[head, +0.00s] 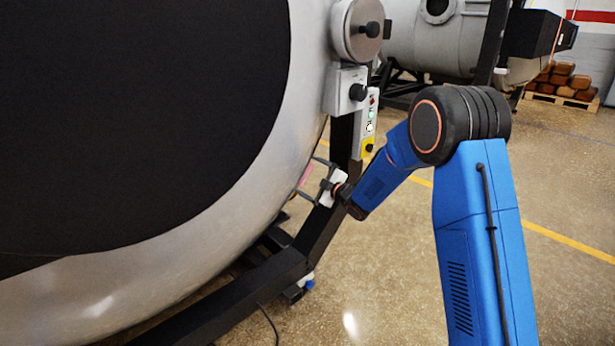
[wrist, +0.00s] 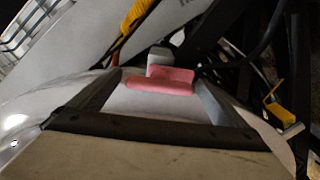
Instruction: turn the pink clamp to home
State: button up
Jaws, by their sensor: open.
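The pink clamp (wrist: 160,80) shows in the wrist view as a short pink block with a lower lip, in front of a pale grey block (wrist: 159,57). In the head view the clamp (head: 304,175) is a small pink patch at the rim of the large round furnace door (head: 255,170), partly hidden by my gripper. My gripper (head: 306,177) is open. In the wrist view its two dark fingers (wrist: 157,88) stand apart, one to the left and one to the right of the clamp. I cannot tell whether either finger touches it.
A control box with a black knob (head: 346,90) and a panel with a yellow lower part (head: 368,147) sit above my gripper. A black frame leg (head: 318,235) stands close beside it. A pallet of brown blocks (head: 563,82) is far off. The floor at right is clear.

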jog(key=c, duration=1)
jog(key=shift+c, duration=0.2)
jog(key=shift+m, duration=0.3)
jog(key=m, duration=0.3)
jog(key=shift+m, duration=0.4)
jog(key=m, duration=0.4)
jog(key=shift+f, duration=0.1)
jog(key=m, duration=0.5)
jog(key=shift+s, duration=0.1)
jog(key=shift+m, duration=2.3)
